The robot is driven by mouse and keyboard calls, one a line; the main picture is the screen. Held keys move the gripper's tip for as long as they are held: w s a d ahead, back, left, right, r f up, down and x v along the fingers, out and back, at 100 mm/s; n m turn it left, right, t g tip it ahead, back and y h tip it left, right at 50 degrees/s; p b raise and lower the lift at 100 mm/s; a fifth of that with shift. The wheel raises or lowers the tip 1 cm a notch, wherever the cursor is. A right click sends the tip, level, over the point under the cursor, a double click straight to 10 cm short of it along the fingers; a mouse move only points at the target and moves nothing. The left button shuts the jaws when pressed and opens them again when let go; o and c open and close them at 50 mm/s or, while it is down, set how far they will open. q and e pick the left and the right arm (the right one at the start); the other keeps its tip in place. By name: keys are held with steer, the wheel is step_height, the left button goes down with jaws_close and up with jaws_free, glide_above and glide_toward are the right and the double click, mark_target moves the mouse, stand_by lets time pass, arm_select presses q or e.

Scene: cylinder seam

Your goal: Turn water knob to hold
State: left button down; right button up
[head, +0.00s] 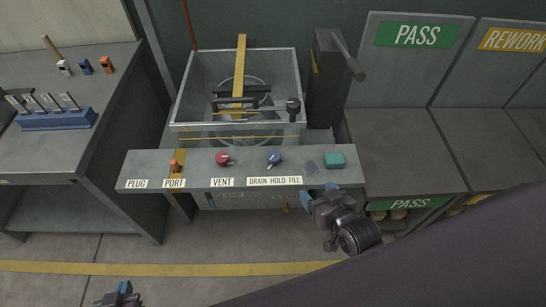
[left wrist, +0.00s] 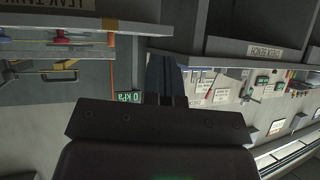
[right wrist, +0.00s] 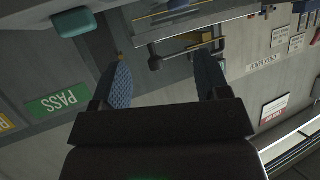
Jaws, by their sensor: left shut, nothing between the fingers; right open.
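The blue water knob (head: 274,158) is on the front panel above the label "DRAIN HOLD FILL" (head: 274,181). Its exact pointer direction is too small to tell. A blue knob also shows at the left edge of the left wrist view (left wrist: 5,40). My right gripper (head: 320,196) is open and empty, in front of the panel's edge, right of and below the blue knob, apart from it. Its spread blue fingers show in the right wrist view (right wrist: 163,78). My left gripper (head: 122,292) is low at the lower left, far from the panel, shut and empty.
A red vent knob (head: 222,158) and an orange port plug (head: 174,165) are left of the blue knob; a teal button (head: 334,160) is right. The open metal tank (head: 186,98) stands behind the panel. A left bench (head: 120,100) and right PASS bins (head: 405,140) flank it.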

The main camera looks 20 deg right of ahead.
mark_target(274, 157)
steer(key=w+a+r+m+t+y+b, duration=0.2)
steer(key=w+a+r+m+t+b, duration=0.3)
steer(key=w+a+m, duration=0.6)
steer(key=w+d+f+m+g+h, duration=0.1)
steer(key=w+f+m, duration=0.1)
steer(key=m, duration=0.7)
steer(key=w+d+f+m+g+h+b, duration=0.1)
steer(key=w+d+f+m+g+h, duration=0.1)
steer(key=f+m, duration=0.3)
steer(key=w+d+f+m+g+h, duration=0.1)
steer(key=w+d+f+m+h, duration=0.1)
steer(key=m, duration=1)
steer(key=shift+w+d+f+m+g, duration=0.1)
steer(key=shift+w+f+m+g, duration=0.15)
steer(key=shift+f, duration=0.25)
steer(key=shift+w+d+f+m+g, duration=0.15)
steer(key=shift+w+f, duration=0.15)
steer(key=shift+f, duration=0.15)
arm_select(q)
steer(key=shift+w+d+f+b, duration=0.1)
steer(key=shift+d+f+b, duration=0.1)
steer(key=shift+f, duration=1.15)
steer(key=shift+d+f+b, duration=0.15)
steer(key=shift+f, duration=1.2)
arm_select(e)
steer(key=shift+w+f, duration=0.15)
steer(key=shift+w, duration=0.45)
